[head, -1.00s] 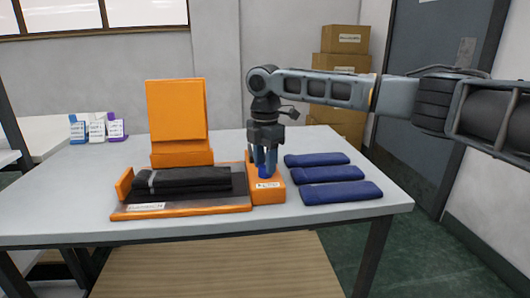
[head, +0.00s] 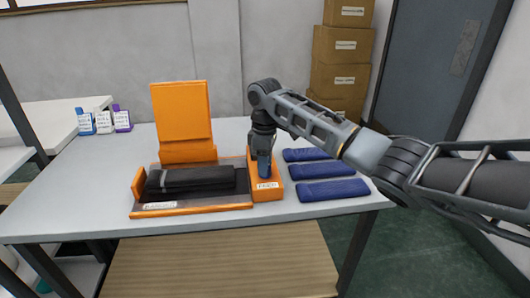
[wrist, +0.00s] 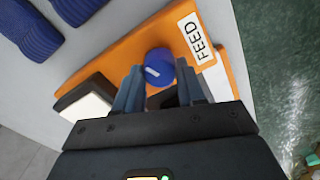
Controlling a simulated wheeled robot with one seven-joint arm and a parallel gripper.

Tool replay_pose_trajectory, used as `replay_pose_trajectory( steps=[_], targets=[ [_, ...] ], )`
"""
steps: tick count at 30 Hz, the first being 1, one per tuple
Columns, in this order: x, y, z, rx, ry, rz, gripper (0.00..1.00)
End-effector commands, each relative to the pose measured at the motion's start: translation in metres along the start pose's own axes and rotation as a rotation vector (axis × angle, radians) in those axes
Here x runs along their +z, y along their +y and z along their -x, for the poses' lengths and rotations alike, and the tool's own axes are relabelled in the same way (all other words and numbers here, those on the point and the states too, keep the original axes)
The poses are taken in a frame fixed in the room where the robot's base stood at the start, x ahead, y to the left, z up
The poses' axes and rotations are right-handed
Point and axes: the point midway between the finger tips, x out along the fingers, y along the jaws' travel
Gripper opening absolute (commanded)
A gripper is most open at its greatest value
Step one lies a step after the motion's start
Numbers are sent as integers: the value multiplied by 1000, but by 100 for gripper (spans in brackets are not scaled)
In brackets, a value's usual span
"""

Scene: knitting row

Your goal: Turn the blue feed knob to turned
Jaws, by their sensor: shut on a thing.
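The blue feed knob (wrist: 160,68) is a round cap with a short white mark on top. It sits on the orange feed panel (wrist: 222,28), which bears a white FEED label (wrist: 197,38). In the wrist view my gripper (wrist: 159,74) has its two blue-grey fingers on either side of the knob and is shut on it. In the head view my gripper (head: 263,158) points down onto the orange panel (head: 266,192), and its fingers hide most of the knob.
Left of the panel, a black folded bundle (head: 190,179) lies on an orange-edged tray (head: 205,207) before an upright orange board (head: 182,115). Several blue knitted pieces (head: 332,190) lie to the right. Small labelled packs (head: 103,121) stand far left. The grey table's front is clear.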

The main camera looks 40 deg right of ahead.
Motion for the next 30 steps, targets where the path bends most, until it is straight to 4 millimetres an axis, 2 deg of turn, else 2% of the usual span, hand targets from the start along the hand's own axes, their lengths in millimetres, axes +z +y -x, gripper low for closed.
replay_pose_trajectory(
  steps=[6, 15, 30],
  targets=[
    [1, -2, 3, -6, -4, -182, 9],
    [1, -1, 2, -3, -4, -354, 9],
    [0, 0, 0, -1, -2, -430, 9]
  ],
)
